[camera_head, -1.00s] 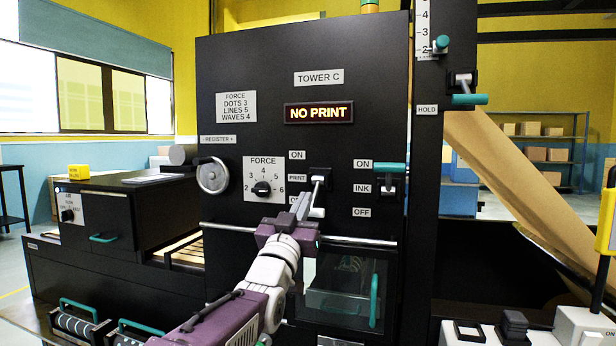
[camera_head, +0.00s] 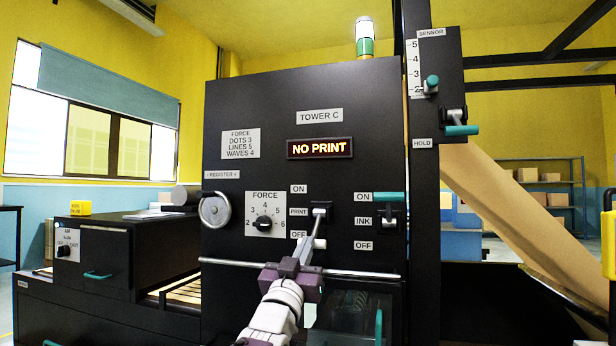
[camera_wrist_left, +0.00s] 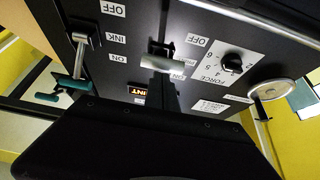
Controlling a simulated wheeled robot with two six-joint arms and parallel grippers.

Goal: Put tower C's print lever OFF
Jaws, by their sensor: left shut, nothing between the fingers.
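Tower C's print lever (camera_head: 318,226) hangs down from its pivot, beside the ON, PRINT and OFF labels. Its pale handle (camera_head: 319,243) is about level with the OFF label (camera_head: 298,234). The handle also shows in the left wrist view (camera_wrist_left: 162,62) as a pale bar, with that picture upside down. My left gripper (camera_head: 304,246) is shut and empty, just left of and below the handle. I cannot tell whether it touches the handle. My right gripper is not in view.
The ink lever (camera_head: 390,198) stands right of the print lever, with its teal handle level with ON. The force dial (camera_head: 264,223) and handwheel (camera_head: 215,210) are to the left. A metal rail (camera_head: 355,274) crosses below. The lit sign (camera_head: 320,148) reads NO PRINT.

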